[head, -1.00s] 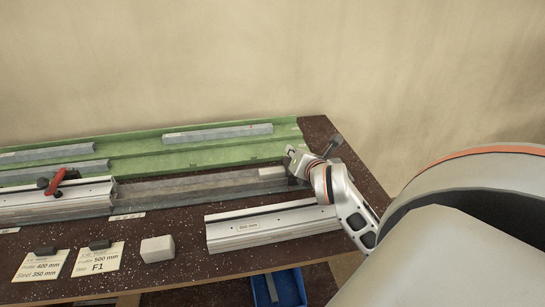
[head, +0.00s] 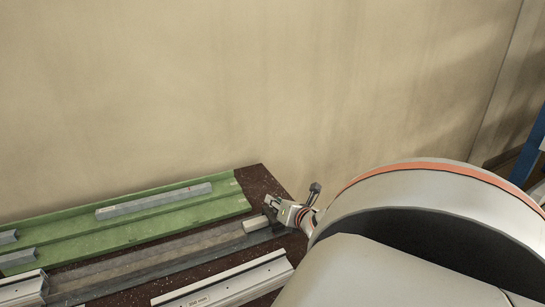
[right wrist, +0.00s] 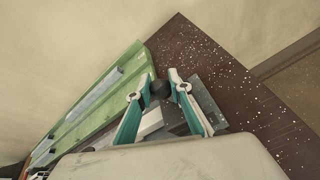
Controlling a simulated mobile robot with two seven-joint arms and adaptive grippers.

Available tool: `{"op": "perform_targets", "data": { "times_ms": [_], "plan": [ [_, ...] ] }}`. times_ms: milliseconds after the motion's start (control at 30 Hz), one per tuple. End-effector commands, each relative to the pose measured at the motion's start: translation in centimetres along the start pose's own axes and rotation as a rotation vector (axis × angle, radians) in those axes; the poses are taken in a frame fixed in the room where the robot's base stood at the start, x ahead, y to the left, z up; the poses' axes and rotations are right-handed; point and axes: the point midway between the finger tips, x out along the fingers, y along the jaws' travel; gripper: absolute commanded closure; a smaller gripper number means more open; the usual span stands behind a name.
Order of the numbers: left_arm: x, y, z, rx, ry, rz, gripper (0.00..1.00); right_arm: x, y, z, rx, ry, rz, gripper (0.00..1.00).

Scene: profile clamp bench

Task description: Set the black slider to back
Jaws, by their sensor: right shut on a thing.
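The black slider shows as a small dark round knob (right wrist: 160,88) between my fingertips in the right wrist view. My right gripper (right wrist: 162,80), with its green-and-white fingers, is shut on it. In the head view the right gripper (head: 271,207) is at the far right end of the long grey rail (head: 165,247). There the fingers hide most of the slider, and its position along its travel cannot be read. My left gripper is not in view.
A green tray (head: 172,205) with grey bars lies along the wall side of the bench. A silver profile (head: 230,283) lies in front of the rail. The dark speckled bench top (right wrist: 215,55) is bare at its right end.

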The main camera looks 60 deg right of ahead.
Motion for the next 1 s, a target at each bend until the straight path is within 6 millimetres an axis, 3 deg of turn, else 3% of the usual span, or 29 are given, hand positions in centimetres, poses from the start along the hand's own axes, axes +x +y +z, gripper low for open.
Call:
{"op": "perform_targets", "data": {
  "times_ms": [200,233,300,733,1000],
  "plan": [
    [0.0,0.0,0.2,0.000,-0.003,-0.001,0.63,0.1,-0.4,0.2,-0.003,-0.004,-0.010,1.00],
    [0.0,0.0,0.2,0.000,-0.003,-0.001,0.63,0.1,-0.4,0.2,-0.003,-0.004,-0.010,0.78],
    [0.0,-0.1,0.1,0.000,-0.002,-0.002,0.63,0.1,-0.5,0.2,-0.003,-0.004,-0.010,0.62],
    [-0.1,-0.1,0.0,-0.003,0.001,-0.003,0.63,-0.6,-0.2,0.0,-0.002,-0.001,-0.005,0.62],
    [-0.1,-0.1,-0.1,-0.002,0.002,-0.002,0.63,-5.3,-0.3,0.0,-0.002,-0.001,-0.008,0.62]
  ]
}}
